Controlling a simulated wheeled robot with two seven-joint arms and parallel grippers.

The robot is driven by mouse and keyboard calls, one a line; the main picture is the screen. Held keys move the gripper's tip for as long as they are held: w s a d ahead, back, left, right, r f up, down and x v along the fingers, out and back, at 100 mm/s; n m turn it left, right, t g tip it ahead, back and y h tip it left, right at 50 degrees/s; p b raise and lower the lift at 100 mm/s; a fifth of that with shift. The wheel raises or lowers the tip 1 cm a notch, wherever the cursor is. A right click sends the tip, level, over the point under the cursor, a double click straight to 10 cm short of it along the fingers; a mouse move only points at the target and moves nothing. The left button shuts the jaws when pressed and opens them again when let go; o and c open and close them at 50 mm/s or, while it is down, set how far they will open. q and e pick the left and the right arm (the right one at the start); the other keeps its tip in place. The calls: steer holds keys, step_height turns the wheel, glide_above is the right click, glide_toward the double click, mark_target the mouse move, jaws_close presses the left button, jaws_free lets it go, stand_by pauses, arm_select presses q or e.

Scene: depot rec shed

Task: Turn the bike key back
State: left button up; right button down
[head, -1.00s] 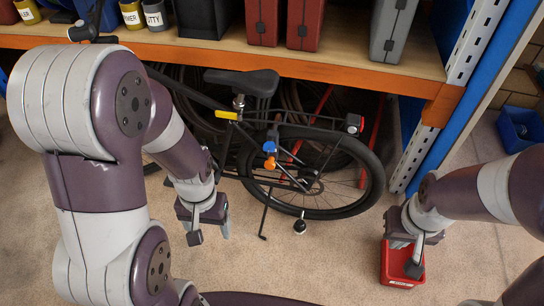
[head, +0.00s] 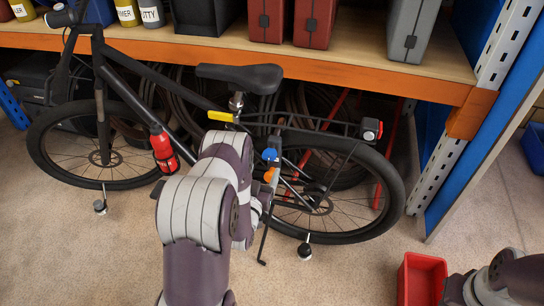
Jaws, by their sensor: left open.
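The black bike (head: 118,68) stands upright in front of the shelf. A blue piece (head: 270,154) with an orange piece (head: 268,175) just below it shows by the rear wheel, under the saddle; this looks like the lock and its key, but the parts are small. My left gripper (head: 271,182) is open at the orange piece, with its fingers partly hidden by my arm and the bike. I cannot tell whether it touches. My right gripper (head: 456,290) is at the lower right, beside the red bin, and its fingers are not clear.
A red bin (head: 424,264) stands on the floor at the lower right. An orange-edged shelf (head: 420,85) with cases and jars hangs over the rear wheel (head: 388,205). A blue upright (head: 490,140) is at the right. The floor left of my arm is clear.

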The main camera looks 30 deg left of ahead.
mark_target(268, 159)
arm_select(q)
steer(key=b+x, duration=0.1)
steer(key=x, duration=0.6)
steer(key=shift+w+a, duration=0.1)
steer(key=shift+w, duration=0.3)
steer(key=c, duration=1.1)
